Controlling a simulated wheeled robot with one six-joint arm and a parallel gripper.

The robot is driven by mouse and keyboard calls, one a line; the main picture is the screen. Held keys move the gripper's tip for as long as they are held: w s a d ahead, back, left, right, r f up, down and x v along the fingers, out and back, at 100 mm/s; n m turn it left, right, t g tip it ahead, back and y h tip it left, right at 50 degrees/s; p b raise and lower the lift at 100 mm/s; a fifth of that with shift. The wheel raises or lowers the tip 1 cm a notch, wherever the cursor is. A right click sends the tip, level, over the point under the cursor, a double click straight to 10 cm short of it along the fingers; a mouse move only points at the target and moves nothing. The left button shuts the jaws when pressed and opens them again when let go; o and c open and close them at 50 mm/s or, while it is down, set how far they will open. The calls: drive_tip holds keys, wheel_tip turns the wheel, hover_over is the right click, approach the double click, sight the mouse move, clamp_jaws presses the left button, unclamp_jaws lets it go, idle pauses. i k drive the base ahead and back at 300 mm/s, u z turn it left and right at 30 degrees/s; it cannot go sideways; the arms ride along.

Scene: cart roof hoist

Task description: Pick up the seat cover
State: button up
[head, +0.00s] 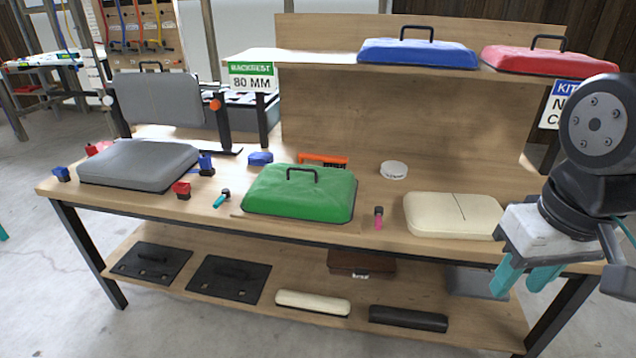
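Three padded covers with black top handles could be the seat cover; I cannot tell which is meant. A green cover (300,195) lies on the middle of the workbench, handle up. A blue cover (417,53) and a red cover (535,61) lie on the raised shelf. A grey seat cushion (138,166) without a visible handle lies at the bench's left, and a cream cushion (453,215) with a dark seam lies at the right. My gripper (525,281) hangs at the right by the bench's front edge, teal fingers pointing down, apart and empty, away from the covers.
The workbench (400,180) carries small red and blue clamps, a teal-tipped tool (221,198), a pink-and-dark tool (378,217), an orange brush (322,160) and a white roll (394,169). A grey backrest (158,98) stands at left.

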sight(305, 193)
drive_tip(key=u, duration=0.05)
drive_tip(key=i, duration=1.15)
drive_tip(key=u, duration=0.6)
